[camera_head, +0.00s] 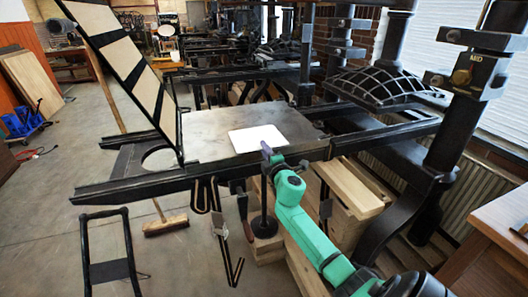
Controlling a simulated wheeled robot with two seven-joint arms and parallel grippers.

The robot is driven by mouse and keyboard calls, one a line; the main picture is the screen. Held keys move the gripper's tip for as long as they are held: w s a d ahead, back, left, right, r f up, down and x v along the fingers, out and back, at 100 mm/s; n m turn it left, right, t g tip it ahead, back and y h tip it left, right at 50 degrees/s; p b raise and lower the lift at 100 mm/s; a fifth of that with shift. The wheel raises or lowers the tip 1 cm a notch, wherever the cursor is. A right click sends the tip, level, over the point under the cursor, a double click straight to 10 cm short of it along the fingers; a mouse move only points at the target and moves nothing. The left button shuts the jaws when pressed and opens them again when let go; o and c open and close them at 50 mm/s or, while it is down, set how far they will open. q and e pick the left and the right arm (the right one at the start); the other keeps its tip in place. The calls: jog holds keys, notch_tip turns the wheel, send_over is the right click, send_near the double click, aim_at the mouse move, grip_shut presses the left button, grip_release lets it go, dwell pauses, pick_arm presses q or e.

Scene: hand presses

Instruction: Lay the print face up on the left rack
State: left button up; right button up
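The print (258,138) is a blank-looking white sheet lying flat on the grey metal bed (210,125) of the hand press. Its upper side looks plain white; I cannot tell which face is up. My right gripper (268,154), on the green arm from the lower right, is at the sheet's near edge. Its small purple fingertip is at or just over the edge; I cannot tell whether it touches or grips. My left gripper is out of view. A black tubular frame (128,242) stands at the lower left; I cannot tell whether it is the left rack.
A hinged black frame with tan panels (122,58) stands tilted up at the bed's left. Black rails (120,187) border the bed. The press column (456,120) rises at right. A broom (166,226) stands on the floor. A wooden table (500,240) is at lower right.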

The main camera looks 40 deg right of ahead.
grip_shut()
jog(key=s+a+r+p, duration=0.2)
jog(key=s+r+p, duration=0.4)
jog(key=p, duration=0.1)
jog(key=shift+s+a, duration=0.15)
jog(key=shift+s, duration=0.15)
dwell(0.7)
